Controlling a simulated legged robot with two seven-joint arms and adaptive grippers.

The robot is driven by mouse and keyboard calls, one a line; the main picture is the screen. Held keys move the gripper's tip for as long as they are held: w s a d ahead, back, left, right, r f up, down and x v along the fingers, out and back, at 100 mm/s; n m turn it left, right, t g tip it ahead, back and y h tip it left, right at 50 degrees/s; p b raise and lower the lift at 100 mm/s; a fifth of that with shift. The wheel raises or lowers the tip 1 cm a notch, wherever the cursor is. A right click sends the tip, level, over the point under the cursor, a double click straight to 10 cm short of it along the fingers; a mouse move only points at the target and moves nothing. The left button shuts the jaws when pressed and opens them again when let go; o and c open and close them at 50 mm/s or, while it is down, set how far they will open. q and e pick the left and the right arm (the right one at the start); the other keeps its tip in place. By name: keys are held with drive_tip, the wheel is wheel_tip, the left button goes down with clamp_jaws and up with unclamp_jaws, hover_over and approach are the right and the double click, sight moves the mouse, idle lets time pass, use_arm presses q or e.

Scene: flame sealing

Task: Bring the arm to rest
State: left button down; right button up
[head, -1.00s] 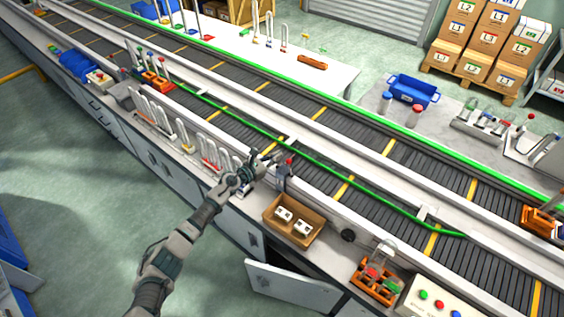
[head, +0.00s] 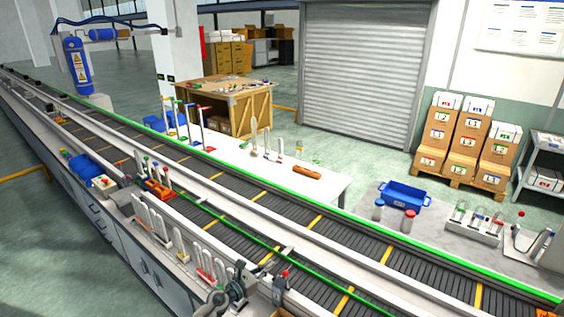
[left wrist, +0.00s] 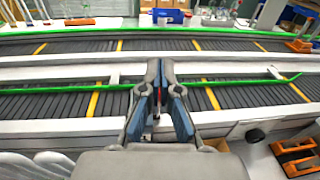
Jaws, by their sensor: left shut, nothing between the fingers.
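My left gripper (head: 262,270) is at the bottom of the head view, above the near edge of the conveyor bench. It also shows in the left wrist view (left wrist: 160,66), where its two dark fingers point toward the conveyor. The fingers are together with nothing between them. Most of my left arm is cut off by the lower edge of the head view. My right gripper is in neither view.
A grey device with a red top (head: 279,290) stands just right of my left gripper. Racks of white tubes (head: 205,265) stand to its left. The conveyor (head: 265,205) runs behind. An orange rack (left wrist: 296,160) is at lower right in the wrist view.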

use_arm(q)
drive_tip(key=s+a+f+m+g+y, duration=0.1)
drive_tip(key=s+a+f+m+y, duration=0.4)
drive_tip(key=s+m, duration=0.6)
drive_tip(key=s+a+f+m+g+y, duration=0.2)
drive_tip(key=s+a+f+m+y, duration=0.2)
drive_tip(key=s+f+m, duration=0.5)
drive_tip(key=s+a+f+m+g+y, duration=0.1)
drive_tip(key=s+a+f+m+y, duration=0.35)
drive_tip(key=s+m, duration=0.85)
drive_tip(key=s+n+g+h, duration=0.25)
drive_tip(key=s+g, duration=0.25)
drive_tip(key=s, duration=1)
drive_tip(key=s+a+f+g+b, duration=0.1)
drive_tip(key=s+f+g+b, duration=0.15)
drive_tip(key=f, duration=2.95)
drive_tip(key=s+a+f+b, duration=0.2)
drive_tip(key=s+a+f, duration=0.1)
drive_tip(key=s+f, duration=1.3)
drive_tip(key=shift+s+f+y+b, duration=0.15)
drive_tip(key=shift+s+y+b, duration=0.2)
drive_tip(key=shift+s, duration=0.25)
